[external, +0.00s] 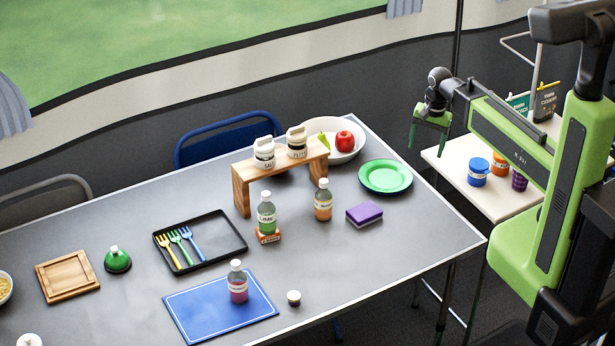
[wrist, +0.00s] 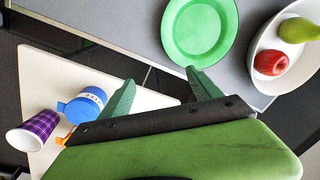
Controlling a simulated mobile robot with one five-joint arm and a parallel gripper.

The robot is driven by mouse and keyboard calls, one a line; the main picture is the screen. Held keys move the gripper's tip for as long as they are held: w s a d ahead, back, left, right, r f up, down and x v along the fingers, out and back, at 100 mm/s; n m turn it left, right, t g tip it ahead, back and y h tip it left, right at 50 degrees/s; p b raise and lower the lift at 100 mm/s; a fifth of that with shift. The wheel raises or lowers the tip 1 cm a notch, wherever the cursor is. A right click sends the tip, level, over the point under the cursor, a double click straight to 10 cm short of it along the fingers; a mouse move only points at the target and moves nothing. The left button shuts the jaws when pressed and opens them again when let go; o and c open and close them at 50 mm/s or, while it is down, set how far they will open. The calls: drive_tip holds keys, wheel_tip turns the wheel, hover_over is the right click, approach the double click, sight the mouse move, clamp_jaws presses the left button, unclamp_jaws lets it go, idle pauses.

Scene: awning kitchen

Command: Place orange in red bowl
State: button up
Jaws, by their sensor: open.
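No orange fruit and no red bowl can be made out in either view. My gripper (external: 428,138) is open and empty. It hangs in the air between the far right corner of the grey table and the white side table. In the wrist view its two green fingers (wrist: 160,78) are spread apart with nothing between them. A white bowl (external: 355,154) at the table's far side holds a red apple (external: 345,141) and a green pear (external: 324,142). The apple (wrist: 271,63) and pear (wrist: 298,30) also show at the right of the wrist view.
A green plate (external: 385,177) lies near the gripper on the grey table (external: 420,240). A wooden riser (external: 241,195) stands left of the white bowl.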

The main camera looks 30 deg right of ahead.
drive_tip(key=s+d+n+g, duration=0.1)
drive_tip(key=s+n, duration=0.5)
drive_tip(key=n, duration=0.4)
drive_tip(key=shift+d+h, duration=0.15)
drive_tip(key=shift+h, duration=0.25)
